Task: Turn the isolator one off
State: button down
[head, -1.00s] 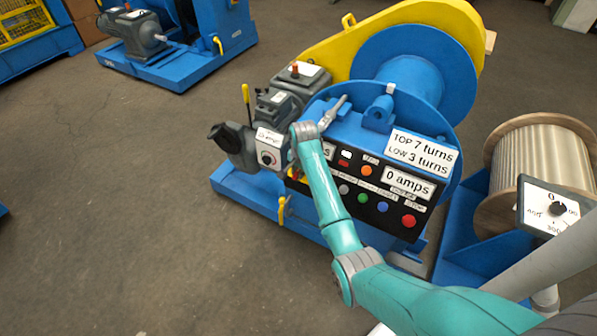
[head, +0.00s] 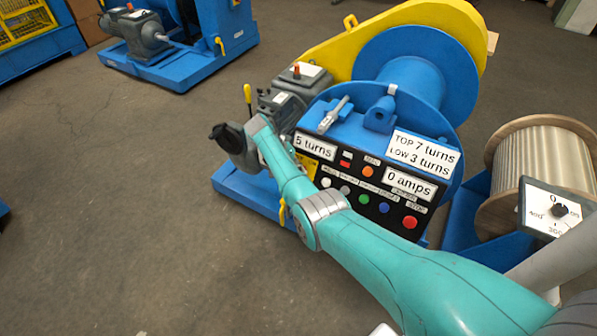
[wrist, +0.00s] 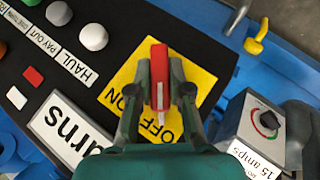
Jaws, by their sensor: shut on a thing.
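The isolator's red handle (wrist: 159,72) sits on a yellow plate (wrist: 198,82) marked ON and OFF in the wrist view. My gripper (wrist: 161,88) has a finger on each side of the handle and is shut on it. The handle's white-marked end points down in that view, towards the OFF lettering, with ON to its left. In the head view a bit of the yellow plate (head: 309,165) shows at the left end of the black control panel (head: 345,208). My arm hides the handle and my gripper there.
A grey box with a black knob (wrist: 268,119), labelled 15 amps, stands close to my gripper on the right. Haul (wrist: 92,36) and pay out (wrist: 59,13) buttons lie to the left. A lever (head: 335,114) rests on top of the blue housing. Open floor lies left of the machine.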

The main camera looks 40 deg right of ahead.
jog(key=shift+n+g+h, duration=0.5)
jog(key=shift+n+g, duration=0.1)
dwell(0.4)
jog(key=c, duration=1.1)
grip_release()
jog(key=shift+f, duration=0.1)
jog(key=v, duration=1.2)
